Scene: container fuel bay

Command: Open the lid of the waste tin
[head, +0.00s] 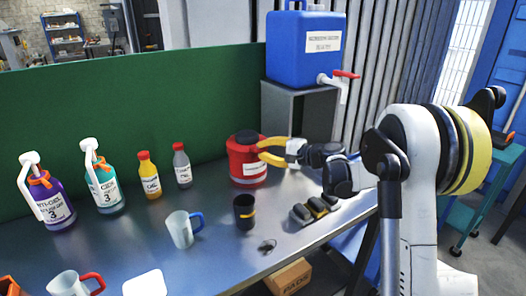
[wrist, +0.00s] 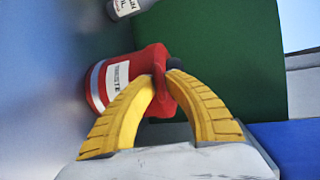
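In the wrist view the red tin (wrist: 118,78) lies sideways behind the fingers. The fingertips (wrist: 162,78) are a little apart, by the dark top and red rim. Whether they touch the tin is unclear.
A blue water container (head: 303,50) with a red-handled tap stands on a grey stand (head: 302,112) behind my gripper. A dark cup (head: 244,212), a pale mug (head: 181,229) and a grey bottle (head: 182,165) stand nearby. A dark block-like item (head: 314,210) lies at the right edge.

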